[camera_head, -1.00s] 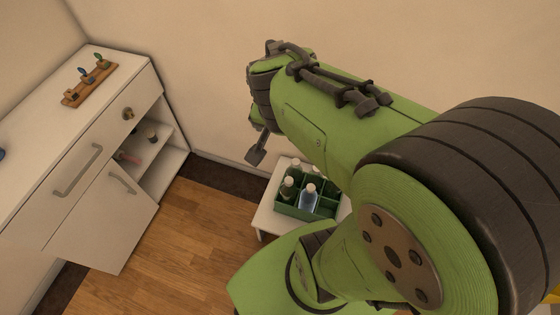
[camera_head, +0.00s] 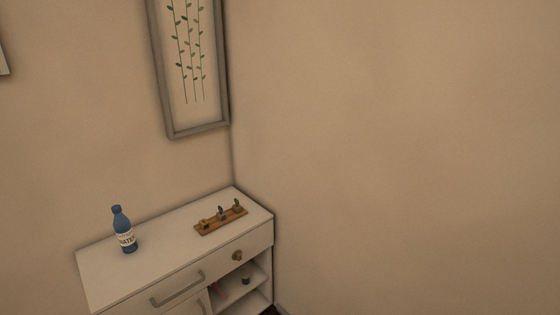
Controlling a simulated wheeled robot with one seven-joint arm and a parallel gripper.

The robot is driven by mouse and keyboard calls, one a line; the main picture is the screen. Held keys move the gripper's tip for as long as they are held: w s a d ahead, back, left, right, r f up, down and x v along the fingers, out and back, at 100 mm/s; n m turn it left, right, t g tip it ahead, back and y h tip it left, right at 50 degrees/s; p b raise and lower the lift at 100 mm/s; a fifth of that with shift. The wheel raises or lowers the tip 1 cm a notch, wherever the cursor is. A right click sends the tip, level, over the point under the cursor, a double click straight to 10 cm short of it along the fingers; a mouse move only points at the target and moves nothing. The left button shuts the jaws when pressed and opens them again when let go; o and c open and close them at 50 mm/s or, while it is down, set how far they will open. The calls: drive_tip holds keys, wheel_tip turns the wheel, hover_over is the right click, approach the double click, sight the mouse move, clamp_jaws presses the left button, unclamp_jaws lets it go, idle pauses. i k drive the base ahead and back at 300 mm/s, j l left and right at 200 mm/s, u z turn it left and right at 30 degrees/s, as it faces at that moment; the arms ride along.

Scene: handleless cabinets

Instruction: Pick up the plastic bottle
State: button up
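A blue plastic bottle (camera_head: 124,230) with a white label reading "WATER" stands upright on top of the white cabinet (camera_head: 160,277), toward its left end. Nothing touches it. My gripper and arm are out of the picture now, so I cannot see where the gripper is relative to the bottle.
A wooden rack (camera_head: 221,220) with small upright pieces sits on the cabinet top, right of the bottle. A framed plant picture (camera_head: 190,65) hangs above.

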sight(124, 230)
drive_tip(key=u, duration=1.3)
drive_tip(key=i+j+u, duration=0.3)
drive_tip(key=u, duration=0.15)
drive_tip(key=i+j+u, duration=0.2)
drive_tip(key=i+u, duration=0.25)
drive_tip(key=i+j+u, duration=0.1)
drive_tip(key=i+u, duration=0.2)
drive_tip(key=u, duration=0.15)
drive_tip(key=l+u, duration=0.4)
drive_tip(key=l, duration=0.2)
drive_tip(key=l+u, duration=0.4)
drive_tip(key=l, duration=0.2)
drive_tip(key=k+l+u, duration=0.1)
drive_tip(key=l+u, duration=0.3)
drive_tip(key=l, duration=0.15)
